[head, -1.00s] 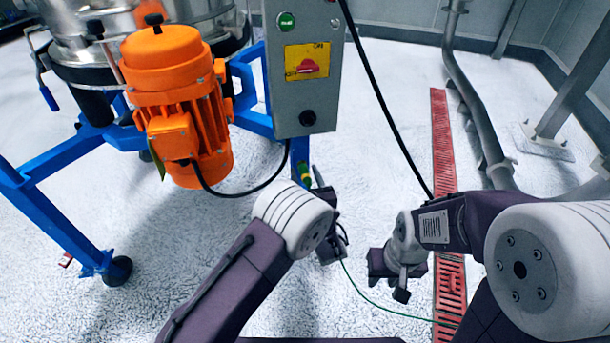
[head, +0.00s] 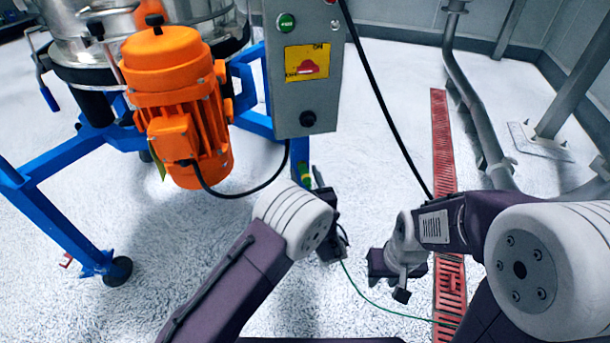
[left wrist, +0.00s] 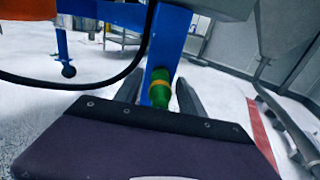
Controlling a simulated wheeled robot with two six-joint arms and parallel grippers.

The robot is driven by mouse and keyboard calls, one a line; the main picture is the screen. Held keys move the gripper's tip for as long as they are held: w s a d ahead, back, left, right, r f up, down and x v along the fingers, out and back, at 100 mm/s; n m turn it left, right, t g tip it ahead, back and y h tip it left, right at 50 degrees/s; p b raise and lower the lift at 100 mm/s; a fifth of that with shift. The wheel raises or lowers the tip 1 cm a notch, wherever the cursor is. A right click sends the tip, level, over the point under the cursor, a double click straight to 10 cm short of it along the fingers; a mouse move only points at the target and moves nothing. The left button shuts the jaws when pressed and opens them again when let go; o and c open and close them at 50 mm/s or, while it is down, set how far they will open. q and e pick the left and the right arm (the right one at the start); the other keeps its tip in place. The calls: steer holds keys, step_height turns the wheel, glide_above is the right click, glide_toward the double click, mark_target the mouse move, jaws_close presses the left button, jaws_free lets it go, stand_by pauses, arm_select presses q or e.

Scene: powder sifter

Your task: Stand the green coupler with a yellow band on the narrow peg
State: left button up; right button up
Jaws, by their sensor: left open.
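The green coupler with a yellow band (head: 305,172) shows small in the head view, just beyond my left gripper (head: 318,184) and beside a blue leg of the machine frame. In the left wrist view the coupler (left wrist: 159,90) looks upright, in front of the blue leg. It appears between the two spread fingers of my left gripper (left wrist: 158,92), with a gap on each side. Its lower end is hidden by the gripper body. I cannot make out the narrow peg. My right gripper (head: 402,290) hangs low at the right; its jaws are too unclear to tell.
An orange motor (head: 177,105) and a grey control box (head: 306,65) stand above the blue frame (head: 50,215). A black cable (head: 235,194) loops below the motor. A red floor grate (head: 443,150) and grey pipes (head: 475,105) lie to the right. Open floor surrounds the arms.

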mark_target(309, 187)
arm_select(q)
jaws_close()
stand_by(1.3)
steer(key=shift+p+v, duration=0.6)
steer(key=shift+v, duration=2.4)
